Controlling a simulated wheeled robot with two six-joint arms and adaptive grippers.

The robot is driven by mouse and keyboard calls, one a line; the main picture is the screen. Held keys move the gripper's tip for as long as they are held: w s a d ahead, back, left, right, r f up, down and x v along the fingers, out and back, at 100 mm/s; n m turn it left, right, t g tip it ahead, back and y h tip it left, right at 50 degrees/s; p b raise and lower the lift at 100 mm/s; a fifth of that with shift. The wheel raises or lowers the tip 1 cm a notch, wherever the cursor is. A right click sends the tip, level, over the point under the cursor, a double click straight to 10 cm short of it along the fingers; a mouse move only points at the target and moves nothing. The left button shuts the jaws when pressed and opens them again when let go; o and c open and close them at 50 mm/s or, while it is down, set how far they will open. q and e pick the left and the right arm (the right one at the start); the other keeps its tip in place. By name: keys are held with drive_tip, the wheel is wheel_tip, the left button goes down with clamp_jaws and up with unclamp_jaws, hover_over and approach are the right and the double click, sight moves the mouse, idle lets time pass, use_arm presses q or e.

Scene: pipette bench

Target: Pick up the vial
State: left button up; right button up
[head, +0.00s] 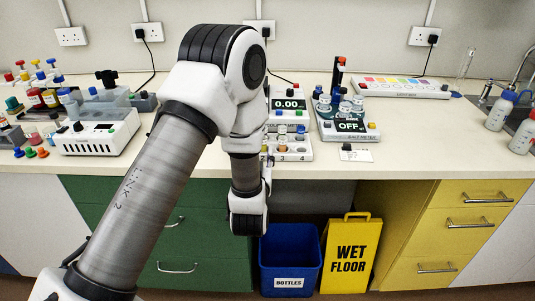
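A white rack (292,148) with numbered slots stands at the front of the bench, right of my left wrist. It holds several small vials (282,139); they are too small to tell apart well, and I cannot tell which one is the task's vial. My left arm reaches up from the lower left and bends down in front of the bench edge. My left gripper (266,170) is mostly hidden behind the wrist, close to the rack's left end. I cannot see its fingers clearly or whether it touches anything. My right gripper is not in view.
A scale reading 0.00 (289,104) stands behind the rack. A meter marked OFF (350,126) is to its right, with a white card (356,153) in front. A white device (98,137) and bottles crowd the left. The bench is clear at front right.

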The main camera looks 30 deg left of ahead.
use_arm(q)
drive_tip(key=x, duration=0.2)
drive_tip(key=p+x, duration=0.1)
drive_tip(key=x, duration=0.2)
drive_tip(key=p+x, duration=0.1)
drive_tip(key=x, duration=0.1)
drive_tip(key=shift+w+a+r, duration=0.1)
drive_tip(key=shift+r, duration=0.3)
drive_tip(key=shift+w, duration=0.15)
drive_tip(key=shift+c, duration=1)
clamp_jaws()
